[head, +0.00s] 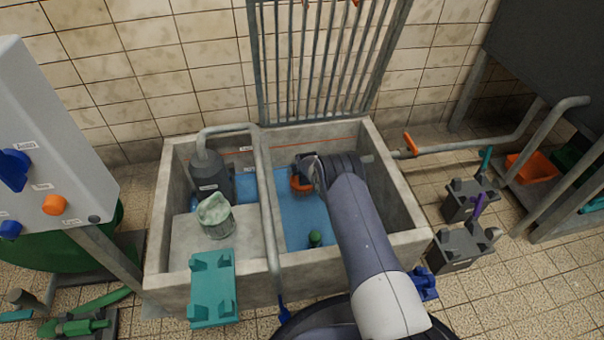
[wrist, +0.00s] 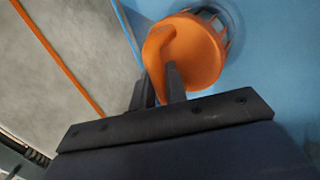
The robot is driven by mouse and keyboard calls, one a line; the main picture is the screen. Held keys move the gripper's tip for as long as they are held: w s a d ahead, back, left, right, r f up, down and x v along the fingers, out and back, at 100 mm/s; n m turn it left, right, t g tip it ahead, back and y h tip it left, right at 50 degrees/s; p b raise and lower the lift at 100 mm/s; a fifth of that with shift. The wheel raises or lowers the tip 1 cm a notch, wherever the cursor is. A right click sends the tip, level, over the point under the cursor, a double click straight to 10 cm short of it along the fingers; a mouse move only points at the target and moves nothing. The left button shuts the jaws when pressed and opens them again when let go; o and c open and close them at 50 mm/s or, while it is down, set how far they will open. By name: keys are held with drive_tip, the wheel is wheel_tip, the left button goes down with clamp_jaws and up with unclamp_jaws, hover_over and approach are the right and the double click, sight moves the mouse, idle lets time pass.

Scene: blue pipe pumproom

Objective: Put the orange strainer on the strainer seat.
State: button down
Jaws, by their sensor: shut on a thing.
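The orange strainer (head: 300,184) is in the right basin of the concrete tank, over its blue surface. In the wrist view the strainer (wrist: 203,55) shows a round orange top, an upright handle and a dark-looking cage side. My gripper (wrist: 160,85) is shut on the strainer's handle. In the head view my arm comes down from the front right and mostly hides my gripper (head: 304,172). A darker round patch lies around the cage in the wrist view; I cannot tell whether it is the strainer seat or shadow. I cannot tell if the strainer touches the bottom.
The concrete tank (head: 405,195) has walls around both basins. A small green knob (head: 315,238) is in the right basin. A barred rack (head: 325,60) stands behind.

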drive_tip(key=shift+r, duration=0.1)
drive_tip(key=c, duration=1.3)
unclamp_jaws()
drive_tip(key=shift+c, duration=0.2)
drive_tip(key=p+v, duration=0.5)
drive_tip(key=v, duration=0.5)
drive_tip(key=shift+s+r, duration=0.25)
drive_tip(key=shift+r, duration=0.05)
drive_tip(key=shift+w+d+f, duration=0.1)
drive_tip(key=b+x, duration=0.5)
drive_tip(key=x, duration=0.5)
drive_tip(key=shift+f, duration=0.3)
drive_tip(key=shift+w+r+p, duration=0.2)
drive_tip(key=shift+r+p, duration=0.05)
drive_tip(key=shift+p, duration=0.05)
drive_tip(key=shift+r+p, duration=0.35)
drive_tip(key=shift+p, duration=0.15)
